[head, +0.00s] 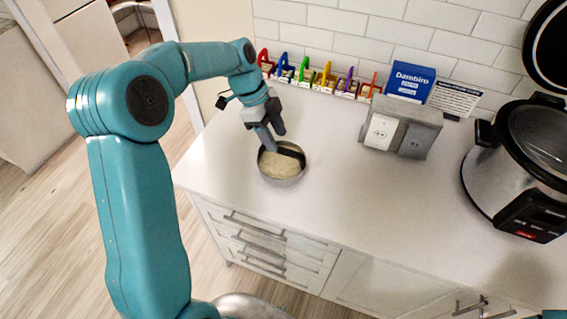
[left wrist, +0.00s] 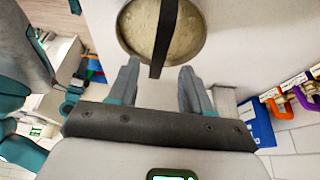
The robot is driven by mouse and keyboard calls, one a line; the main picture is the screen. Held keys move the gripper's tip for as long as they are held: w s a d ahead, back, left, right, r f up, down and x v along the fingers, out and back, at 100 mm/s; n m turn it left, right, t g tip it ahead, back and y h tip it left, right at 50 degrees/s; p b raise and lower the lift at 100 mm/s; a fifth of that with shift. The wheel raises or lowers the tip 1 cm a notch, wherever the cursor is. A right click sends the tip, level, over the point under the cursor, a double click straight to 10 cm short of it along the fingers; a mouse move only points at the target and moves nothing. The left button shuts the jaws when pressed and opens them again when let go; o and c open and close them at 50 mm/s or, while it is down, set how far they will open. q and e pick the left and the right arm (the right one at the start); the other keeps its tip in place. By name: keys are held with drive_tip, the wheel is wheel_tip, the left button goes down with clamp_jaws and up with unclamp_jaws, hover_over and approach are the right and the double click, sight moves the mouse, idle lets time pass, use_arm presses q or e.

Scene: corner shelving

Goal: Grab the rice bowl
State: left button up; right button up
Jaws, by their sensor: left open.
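The rice bowl (head: 284,184) is a round metal bowl of pale rice (head: 281,165) on the white counter, near its left end. A dark band (left wrist: 162,40) crosses the bowl in the left wrist view, where the bowl's rim (left wrist: 204,42) is at the top, partly cut off. My left gripper (head: 271,140) points down at the bowl's far left side in the head view. Whether a finger touches the bowl is unclear. My right gripper is not in view.
A blue box (head: 409,82), a white card (head: 455,98) and a grey outlet block (head: 401,127) stand behind. The middle counter (head: 375,205) is clear.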

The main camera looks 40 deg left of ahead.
sight(281, 149)
use_arm(q)
drive_tip(key=shift+s+d+f, duration=0.15)
drive_tip(key=shift+s+f, duration=0.2)
drive_tip(key=shift+f, duration=0.05)
drive_tip(key=x, duration=0.1)
drive_tip(key=p+x, duration=0.1)
drive_tip(key=x, duration=0.1)
drive_tip(key=p+x, duration=0.1)
drive_tip(key=shift+w+d+f, duration=0.1)
drive_tip(key=shift+w, duration=0.25)
drive_tip(key=shift+d+f, duration=0.15)
drive_tip(key=shift+f, duration=0.15)
drive_tip(key=shift+s, duration=0.2)
drive_tip(key=shift+w+f, duration=0.1)
drive_tip(key=shift+w, duration=0.15)
clamp_jaws()
drive_tip(key=shift+s, duration=0.1)
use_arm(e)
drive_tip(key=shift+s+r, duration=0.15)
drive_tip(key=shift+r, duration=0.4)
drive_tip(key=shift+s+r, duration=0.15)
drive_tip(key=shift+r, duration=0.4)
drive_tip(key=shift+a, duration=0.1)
